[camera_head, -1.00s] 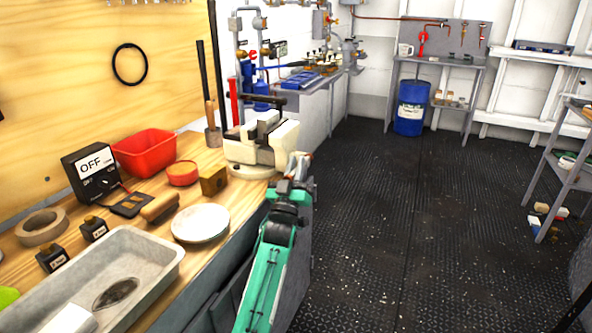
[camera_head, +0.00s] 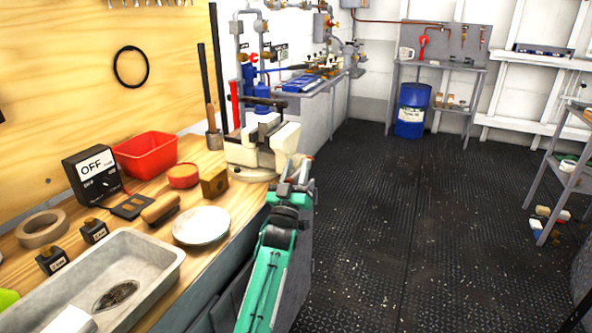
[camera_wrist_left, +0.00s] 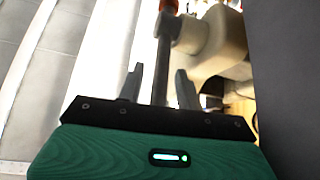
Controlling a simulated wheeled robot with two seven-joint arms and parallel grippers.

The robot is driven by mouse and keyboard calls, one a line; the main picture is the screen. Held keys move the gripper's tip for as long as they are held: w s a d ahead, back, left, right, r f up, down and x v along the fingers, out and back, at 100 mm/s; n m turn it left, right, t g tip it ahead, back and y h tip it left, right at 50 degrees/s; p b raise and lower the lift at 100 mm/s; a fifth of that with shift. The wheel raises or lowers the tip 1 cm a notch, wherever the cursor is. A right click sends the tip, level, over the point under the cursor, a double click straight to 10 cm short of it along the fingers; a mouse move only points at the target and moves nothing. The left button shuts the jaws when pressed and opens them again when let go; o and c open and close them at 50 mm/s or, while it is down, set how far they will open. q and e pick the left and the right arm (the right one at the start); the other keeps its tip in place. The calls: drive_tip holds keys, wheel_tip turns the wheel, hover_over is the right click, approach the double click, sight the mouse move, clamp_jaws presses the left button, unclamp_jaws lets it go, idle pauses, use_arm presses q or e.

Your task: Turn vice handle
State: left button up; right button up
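The vice (camera_head: 250,153) is cream-coloured with dark jaws and stands at the right end of the wooden bench. My left gripper (camera_head: 298,172) is at its front right side, beyond the bench edge. In the left wrist view the vice handle (camera_wrist_left: 163,70) is a grey bar with an orange end. It runs between the two fingers of my left gripper (camera_wrist_left: 159,84). The fingers stand apart with visible gaps on both sides of the bar, so the gripper is open around it. The vice body (camera_wrist_left: 218,45) shows at the upper right there. My right gripper is out of view.
Long-handled tools stand behind the vice. The dark floor (camera_head: 400,220) to the right is clear.

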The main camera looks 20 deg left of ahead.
use_arm(q)
drive_tip(key=v, duration=0.7)
drive_tip(key=shift+s, duration=0.15)
drive_tip(key=shift+f, duration=0.15)
